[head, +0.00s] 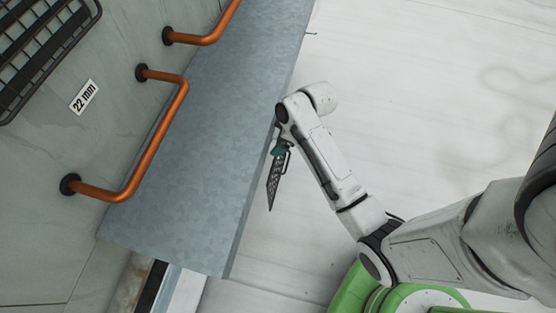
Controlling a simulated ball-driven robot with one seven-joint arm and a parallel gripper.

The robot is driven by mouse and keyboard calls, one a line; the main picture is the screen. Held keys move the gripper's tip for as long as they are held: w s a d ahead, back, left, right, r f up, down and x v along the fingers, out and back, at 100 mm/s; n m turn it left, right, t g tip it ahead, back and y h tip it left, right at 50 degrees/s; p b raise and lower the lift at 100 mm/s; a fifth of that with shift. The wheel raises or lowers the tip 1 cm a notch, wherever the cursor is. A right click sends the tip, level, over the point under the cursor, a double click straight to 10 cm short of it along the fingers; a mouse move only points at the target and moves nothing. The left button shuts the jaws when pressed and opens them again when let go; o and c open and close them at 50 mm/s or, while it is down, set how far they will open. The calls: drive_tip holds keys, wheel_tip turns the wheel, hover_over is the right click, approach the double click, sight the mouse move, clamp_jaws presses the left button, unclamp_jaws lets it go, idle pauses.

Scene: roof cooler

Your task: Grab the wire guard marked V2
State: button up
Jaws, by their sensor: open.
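A black wire guard (38,45) shows at the top left, on the grey-green wall and cut off by the picture's edge. No V2 mark is visible on or beside it, so I cannot tell whether it is the one marked V2. My gripper (272,204) is at the middle of the picture, by the right edge of the grey metal ledge, well to the right of the guard. It is seen nearly edge-on, with its dark lattice fingers pointing down in the picture. It is open, with nothing seen between the fingers.
Copper pipes (152,150) with black end flanges stand out from the wall beside a "22 mm" label (84,97). The grey metal ledge (190,170) is bare and lies between my gripper and the wall. The pale floor (430,90) at the right is clear.

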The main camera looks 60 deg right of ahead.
drive_tip(key=shift+c, duration=0.3)
clamp_jaws()
idle(0.6)
